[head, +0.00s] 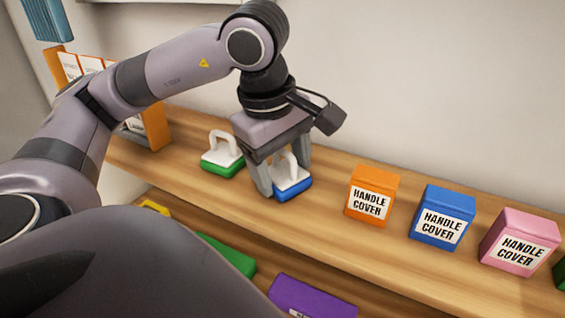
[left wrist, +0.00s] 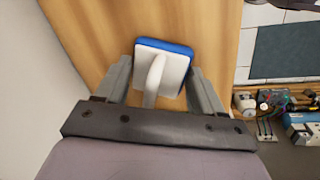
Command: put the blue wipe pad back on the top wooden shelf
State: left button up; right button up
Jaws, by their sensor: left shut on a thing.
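The blue wipe pad (head: 292,185) has a white top plate with an upright white loop handle and a blue base. It is at the top wooden shelf (head: 330,240), between the green-based pad and the orange box. My left gripper (head: 285,180) points down from above, its fingers on either side of the pad, shut on it. In the left wrist view the pad (left wrist: 163,68) sits between the two fingers (left wrist: 158,85) over the wood. I cannot tell whether its base touches the shelf. My right gripper is not in view.
A green-based wipe pad (head: 222,158) stands close on the left. Orange (head: 370,196), blue (head: 441,217) and pink (head: 518,243) handle cover boxes stand to the right. An orange holder (head: 155,115) is at the far left. A lower shelf holds a purple box (head: 310,298).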

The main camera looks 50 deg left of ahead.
pick_arm(q)
jog(key=o, duration=1)
jog(key=shift+f, duration=0.1)
jog(key=shift+r, duration=0.5)
notch_tip(320, 180, up, 11)
jog(key=s+p, duration=0.2)
jog(key=p, duration=0.2)
jog(key=shift+s+a, duration=0.1)
jog(key=shift+s, duration=0.1)
